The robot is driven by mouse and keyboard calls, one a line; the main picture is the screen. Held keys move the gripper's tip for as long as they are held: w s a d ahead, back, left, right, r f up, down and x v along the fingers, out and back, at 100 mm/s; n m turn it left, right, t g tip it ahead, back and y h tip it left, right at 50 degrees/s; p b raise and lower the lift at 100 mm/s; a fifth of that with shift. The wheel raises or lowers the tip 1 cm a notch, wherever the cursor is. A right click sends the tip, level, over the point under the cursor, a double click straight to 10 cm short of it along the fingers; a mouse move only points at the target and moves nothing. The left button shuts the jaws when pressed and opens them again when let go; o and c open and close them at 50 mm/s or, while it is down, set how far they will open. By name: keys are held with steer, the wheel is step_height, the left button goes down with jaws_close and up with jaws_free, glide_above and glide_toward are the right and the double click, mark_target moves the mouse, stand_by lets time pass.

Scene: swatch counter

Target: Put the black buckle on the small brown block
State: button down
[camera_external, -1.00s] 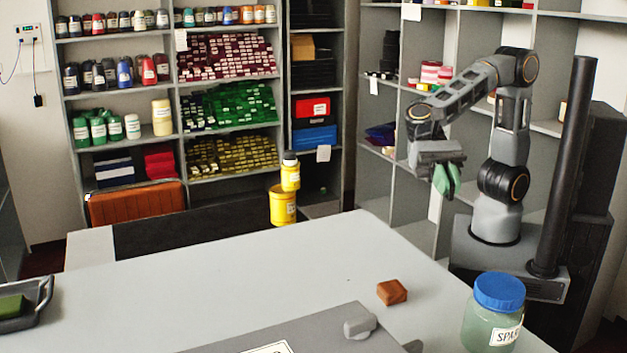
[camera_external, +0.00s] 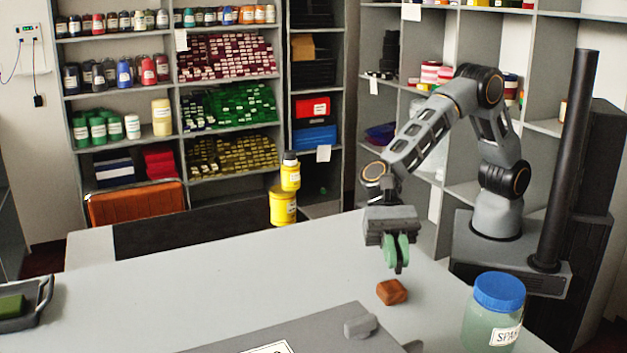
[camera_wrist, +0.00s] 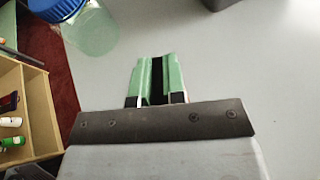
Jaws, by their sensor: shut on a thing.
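My gripper (camera_external: 397,252) has green fingers and points down, just above and behind the small brown block (camera_external: 392,292). It is shut on the black buckle (camera_external: 399,268), whose dark lower end shows below the fingertips. In the wrist view the buckle (camera_wrist: 157,82) is a dark strip between the two green fingers. Much of it is hidden by the fingers. The brown block lies alone on the pale grey counter, with a small gap between it and the buckle.
A jar with a blue lid (camera_external: 497,310) stands right of the block. A dark tray (camera_external: 30,308) is at the far left. The counter's middle is clear.

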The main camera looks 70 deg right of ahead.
mark_target(392, 286)
steer(key=shift+w+a+f, duration=0.1)
steer(key=shift+a+f, duration=0.05)
steer(key=shift+f, duration=1.65)
steer(key=shift+f, duration=0.25)
steer(key=c, duration=1.2)
jaws_free()
steer(key=shift+r, duration=0.1)
